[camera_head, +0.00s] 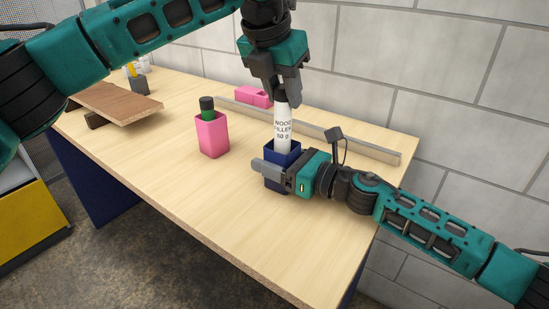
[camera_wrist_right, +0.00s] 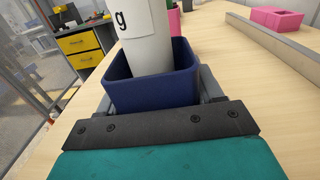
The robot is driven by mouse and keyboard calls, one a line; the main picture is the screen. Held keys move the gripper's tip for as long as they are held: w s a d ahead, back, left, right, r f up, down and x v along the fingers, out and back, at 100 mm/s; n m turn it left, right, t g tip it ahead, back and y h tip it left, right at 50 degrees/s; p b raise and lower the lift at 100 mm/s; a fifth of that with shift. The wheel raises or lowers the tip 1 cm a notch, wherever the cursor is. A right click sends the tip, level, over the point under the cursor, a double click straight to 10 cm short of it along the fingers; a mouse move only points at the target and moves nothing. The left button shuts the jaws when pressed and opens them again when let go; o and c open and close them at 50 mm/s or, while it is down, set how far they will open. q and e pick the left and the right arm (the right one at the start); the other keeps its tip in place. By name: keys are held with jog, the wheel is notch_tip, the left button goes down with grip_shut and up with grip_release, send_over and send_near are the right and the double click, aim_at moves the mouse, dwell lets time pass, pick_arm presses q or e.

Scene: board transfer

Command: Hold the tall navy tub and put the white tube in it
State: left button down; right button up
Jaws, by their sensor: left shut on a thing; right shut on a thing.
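The tall navy tub (camera_head: 277,183) stands upright on the wooden bench near its right end. My right gripper (camera_head: 272,172) is shut on the tub, its fingers on either side of it. The white tube (camera_head: 283,128), printed with dark lettering, is upright with its lower end inside the tub's mouth. My left gripper (camera_head: 281,92) is above the tub and shut on the top of the tube. In the right wrist view the tub (camera_wrist_right: 150,92) shows close up with the tube (camera_wrist_right: 146,40) inside its rim. The tube's bottom end is hidden by the tub wall.
A pink tub (camera_head: 212,136) with a green, black-capped bottle (camera_head: 207,107) in it stands left of the navy tub. A metal rail (camera_head: 320,131) runs along the back, with a pink block-like container (camera_head: 256,97) behind it. A brown board (camera_head: 118,102) lies at the far left.

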pick_arm(q)
jog(key=c, duration=0.7)
grip_release()
jog(key=v, duration=1.2)
jog(key=shift+w, duration=0.1)
pick_arm(e)
jog(key=o, duration=1.1)
